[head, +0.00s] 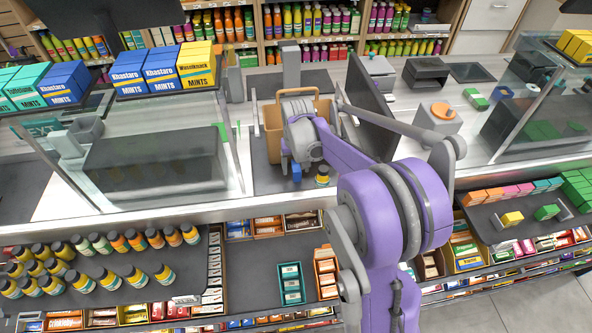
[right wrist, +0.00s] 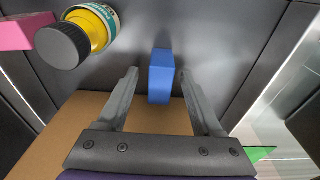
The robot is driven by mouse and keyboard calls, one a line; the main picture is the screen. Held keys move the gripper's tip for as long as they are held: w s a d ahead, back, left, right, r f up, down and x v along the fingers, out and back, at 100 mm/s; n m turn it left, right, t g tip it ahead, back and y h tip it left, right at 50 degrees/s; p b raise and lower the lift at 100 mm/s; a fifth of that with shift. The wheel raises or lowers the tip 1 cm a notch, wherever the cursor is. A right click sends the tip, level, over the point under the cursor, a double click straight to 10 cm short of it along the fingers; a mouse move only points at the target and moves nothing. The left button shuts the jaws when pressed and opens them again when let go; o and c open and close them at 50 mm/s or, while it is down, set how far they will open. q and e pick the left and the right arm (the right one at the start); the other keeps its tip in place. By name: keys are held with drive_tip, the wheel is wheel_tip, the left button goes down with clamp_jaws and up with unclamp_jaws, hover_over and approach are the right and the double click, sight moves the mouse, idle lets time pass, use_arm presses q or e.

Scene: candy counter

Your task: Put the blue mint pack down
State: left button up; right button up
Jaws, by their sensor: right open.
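The blue mint pack (right wrist: 161,78) stands on the dark counter mat (right wrist: 215,40) in the right wrist view. It also shows as a small blue block (head: 297,173) in the head view, below my right gripper (head: 298,160). In the right wrist view my right gripper (right wrist: 158,72) is open. Its fingers are on either side of the pack, with a gap at each side. My left gripper is in neither view.
A yellow bottle with a dark cap (head: 322,176) stands close to the pack; it also shows in the wrist view (right wrist: 97,28). A pink item (right wrist: 25,30) is beyond it. A brown bag (head: 273,122) stands behind my gripper. Glass panels (head: 150,170) flank the opening.

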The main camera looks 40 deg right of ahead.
clamp_jaws()
drive_tip(key=shift+r, duration=0.1)
idle(0.3)
wheel_tip(320, 180, up, 8)
drive_tip(key=shift+r, duration=0.2)
drive_tip(key=shift+s+a+r, duration=0.25)
drive_tip(key=s+a+b, duration=0.3)
drive_tip(key=s+b, duration=0.1)
approach(295, 181)
drive_tip(key=shift+s+a+f, duration=0.25)
drive_tip(key=shift+f, duration=0.15)
drive_tip(key=shift+s+a+f, duration=0.25)
drive_tip(key=shift+s+f, duration=0.05)
drive_tip(key=shift+f, duration=0.1)
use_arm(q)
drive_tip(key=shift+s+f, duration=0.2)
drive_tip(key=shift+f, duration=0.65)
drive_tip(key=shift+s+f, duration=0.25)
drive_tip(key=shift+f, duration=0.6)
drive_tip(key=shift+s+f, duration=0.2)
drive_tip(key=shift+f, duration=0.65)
use_arm(e)
drive_tip(key=shift+f, duration=2.25)
